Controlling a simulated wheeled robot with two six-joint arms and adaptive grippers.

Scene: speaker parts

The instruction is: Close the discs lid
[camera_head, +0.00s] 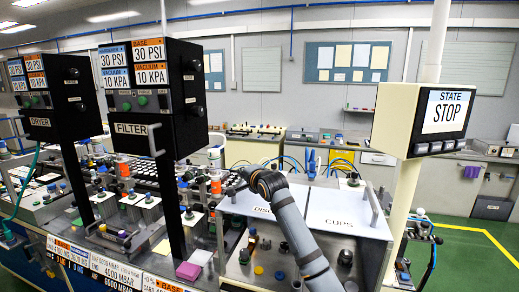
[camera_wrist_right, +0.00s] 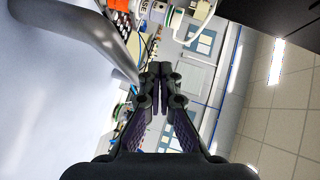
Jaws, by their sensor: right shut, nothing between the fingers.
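The discs lid (camera_head: 240,203) is a white panel in the middle of the head view, left of the matching cups lid (camera_head: 345,215). Its label is partly covered by my right arm, and its exact angle is hard to tell. My right gripper (camera_head: 246,177) is at the upper edge of the discs lid, partly hidden by its own wrist. In the right wrist view the gripper (camera_wrist_right: 156,82) has its fingers together with nothing between them. A grey metal handle (camera_wrist_right: 95,35) on a white panel (camera_wrist_right: 45,90) runs close beside the fingers, with no clear grip on it. My left gripper is not in view.
A black filter box (camera_head: 132,128) on a post stands left of the lids. The STOP screen (camera_head: 446,112) stands on a cream post to the right. Knobs and small parts crowd the panel below the lids. A purple block (camera_head: 188,271) lies at the front.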

